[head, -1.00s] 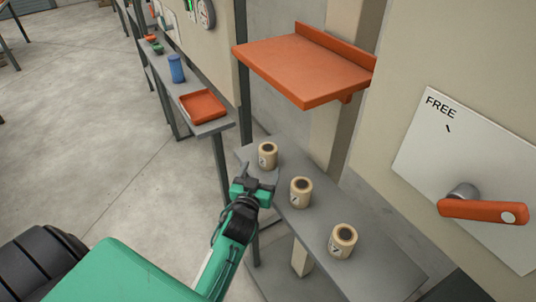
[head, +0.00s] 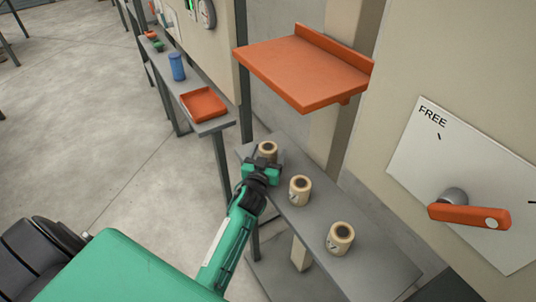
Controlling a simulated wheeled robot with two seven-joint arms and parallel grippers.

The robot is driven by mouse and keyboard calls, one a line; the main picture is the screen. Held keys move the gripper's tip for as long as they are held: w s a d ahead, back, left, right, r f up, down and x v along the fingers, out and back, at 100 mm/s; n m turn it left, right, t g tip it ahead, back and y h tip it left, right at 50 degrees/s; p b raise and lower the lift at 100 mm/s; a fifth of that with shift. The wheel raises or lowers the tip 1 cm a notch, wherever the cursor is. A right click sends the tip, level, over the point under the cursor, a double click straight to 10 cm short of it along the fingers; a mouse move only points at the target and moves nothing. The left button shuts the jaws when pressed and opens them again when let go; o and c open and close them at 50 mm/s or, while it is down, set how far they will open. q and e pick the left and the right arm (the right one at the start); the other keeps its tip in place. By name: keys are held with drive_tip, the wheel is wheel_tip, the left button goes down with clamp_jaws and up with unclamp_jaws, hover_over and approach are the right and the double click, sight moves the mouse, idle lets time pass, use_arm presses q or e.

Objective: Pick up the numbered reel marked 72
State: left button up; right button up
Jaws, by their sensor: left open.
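Three cream reels with dark centre holes stand upright in a row on a narrow grey shelf (head: 335,215). The far reel (head: 268,148) is partly hidden by my left gripper. The middle reel (head: 300,190) and the near reel (head: 340,238) stand clear of it. Each of these two has a pale label with dark marks, too small to read, so I cannot tell which is 72. My left gripper (head: 264,160) is open at the far reel, its fingers seeming to lie on either side of it. My right gripper is not in view.
An orange wall shelf (head: 305,68) juts out above the reels. To the right is a panel marked FREE (head: 440,160) with an orange lever (head: 468,215). Another grey shelf at the left holds an orange tray (head: 203,104) and a blue cylinder (head: 177,67).

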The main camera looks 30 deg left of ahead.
use_arm(q)
drive_tip(key=c, duration=1.1)
